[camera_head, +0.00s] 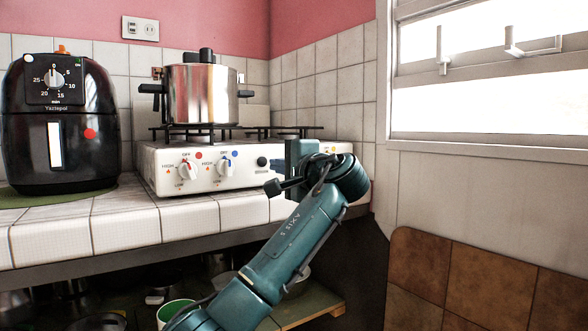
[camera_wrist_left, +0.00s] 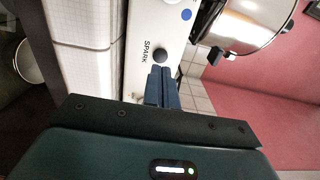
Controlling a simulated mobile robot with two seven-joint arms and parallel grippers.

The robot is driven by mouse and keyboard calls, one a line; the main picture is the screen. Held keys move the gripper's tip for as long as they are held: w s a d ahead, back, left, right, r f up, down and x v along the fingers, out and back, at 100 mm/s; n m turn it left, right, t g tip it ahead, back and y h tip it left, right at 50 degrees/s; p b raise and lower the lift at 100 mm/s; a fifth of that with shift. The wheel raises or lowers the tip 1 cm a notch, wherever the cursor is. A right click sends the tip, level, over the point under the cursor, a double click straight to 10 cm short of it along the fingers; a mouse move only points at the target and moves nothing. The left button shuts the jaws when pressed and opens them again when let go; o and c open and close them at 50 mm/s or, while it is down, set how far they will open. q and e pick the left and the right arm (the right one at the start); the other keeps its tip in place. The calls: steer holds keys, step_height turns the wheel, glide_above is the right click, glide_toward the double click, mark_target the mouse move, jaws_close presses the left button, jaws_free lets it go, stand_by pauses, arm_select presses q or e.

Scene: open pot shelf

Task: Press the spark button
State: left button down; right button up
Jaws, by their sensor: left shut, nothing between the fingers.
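The spark button (camera_head: 262,162) is a small dark round knob on the white front panel of the stove (camera_head: 158,180), right of the blue-marked dial (camera_head: 224,168). In the left wrist view the button (camera_wrist_left: 160,55) shows beside the word SPARK. My left gripper (camera_head: 277,162) is just right of the button in the head view, its fingers closed together and empty. In the left wrist view the fingertips (camera_wrist_left: 160,70) are very near the button and overlap its edge; I cannot tell whether they touch it. My right gripper is not in view.
A steel pot (camera_head: 202,95) stands on the stove's grate above the panel. A black air fryer (camera_head: 60,130) stands left of the stove on the tiled counter (camera_head: 125,221). A shelf (camera_head: 315,306) is below. A tiled wall and window are at right.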

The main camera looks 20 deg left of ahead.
mark_target(262, 162)
arm_select(q)
steer(key=shift+x, duration=2.2)
steer(key=shift+x, duration=0.75)
steer(key=shift+a+r, duration=0.1)
steer(key=shift+r, duration=0.05)
steer(key=shift+s+d, duration=0.3)
steer(key=shift+d, duration=0.1)
steer(key=v, duration=0.8)
steer(key=c, duration=2.2)
jaws_free()
steer(key=shift+w+d, duration=0.15)
